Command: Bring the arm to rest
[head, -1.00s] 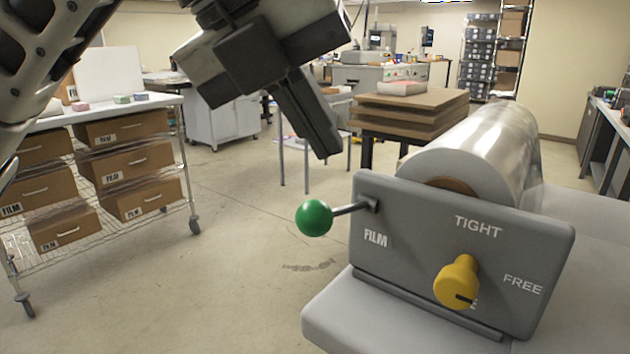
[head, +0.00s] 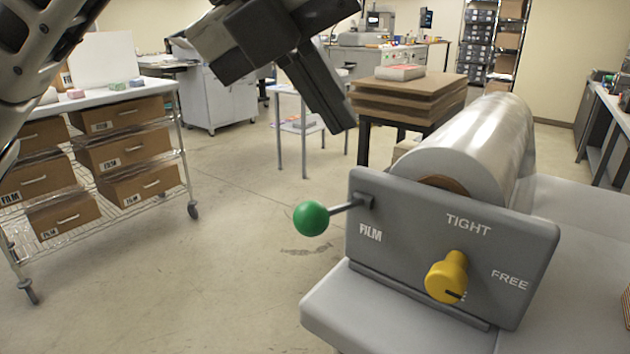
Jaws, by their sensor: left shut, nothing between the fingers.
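My left arm comes in from the upper left in the head view. My left gripper (head: 338,118) is shut and empty, with its fingers pointing down and to the right. It hangs in the air above and behind the green ball lever (head: 311,218), apart from it. The lever sticks out to the left of the grey laminator panel (head: 400,262), marked FILM, TIGHT and FREE. The yellow knob (head: 446,277) on the panel has a dark mark at its lower right. The film roll (head: 470,150) lies behind the panel. My right gripper is not in view.
A wire cart (head: 187,175) with several FILM boxes stands at the left. A dark-legged table with stacked brown boards (head: 405,98) stands behind the roll. A small grey table (head: 279,135) is left of it. The floor between cart and laminator is clear.

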